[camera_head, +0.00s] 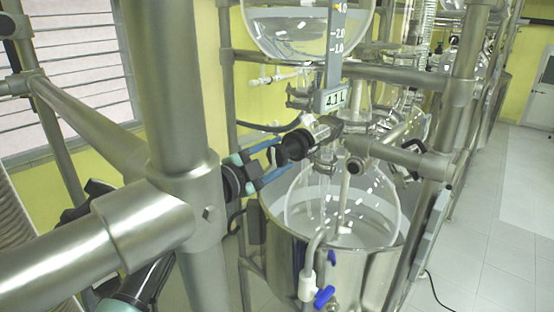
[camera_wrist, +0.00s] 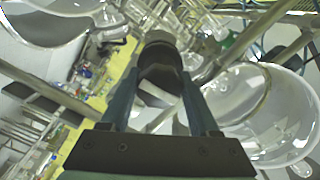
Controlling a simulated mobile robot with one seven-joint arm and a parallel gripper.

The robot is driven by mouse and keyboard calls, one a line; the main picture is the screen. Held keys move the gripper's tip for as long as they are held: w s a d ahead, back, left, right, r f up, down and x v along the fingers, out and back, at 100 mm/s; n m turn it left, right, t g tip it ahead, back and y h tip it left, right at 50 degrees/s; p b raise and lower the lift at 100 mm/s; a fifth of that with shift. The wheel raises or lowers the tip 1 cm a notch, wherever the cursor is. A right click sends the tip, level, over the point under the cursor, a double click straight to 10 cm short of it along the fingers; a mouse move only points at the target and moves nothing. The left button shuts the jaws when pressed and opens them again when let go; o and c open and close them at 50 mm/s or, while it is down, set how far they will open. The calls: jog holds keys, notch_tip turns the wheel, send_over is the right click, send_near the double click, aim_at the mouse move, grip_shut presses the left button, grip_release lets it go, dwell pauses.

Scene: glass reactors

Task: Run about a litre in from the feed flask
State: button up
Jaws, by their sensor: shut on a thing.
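The feed flask (camera_head: 295,28) is a round clear glass vessel at the top of the head view, cut off by its upper edge. The wrist view shows the knob (camera_wrist: 160,68) between both fingers. The reactor flask (camera_head: 345,200) is clear glass and sits below in a metal bath (camera_head: 345,265). The liquid levels are hard to tell.
A thick steel frame post (camera_head: 165,80) and cross tube (camera_head: 110,240) stand close in front and hide part of my arm. A blue-handled valve (camera_head: 324,297) is on the bath's front. More glassware stands behind. Open floor (camera_head: 490,240) lies at right.

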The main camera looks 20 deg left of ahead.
jog(key=m+b, duration=0.1)
jog(key=m, duration=0.2)
jog(key=shift+m+b, duration=0.3)
jog(key=shift+m, duration=0.2)
jog(key=o, duration=1.4)
jog(key=shift+s+a, duration=0.1)
jog(key=shift+b+v, duration=2.05)
jog(key=shift+v, duration=4.3)
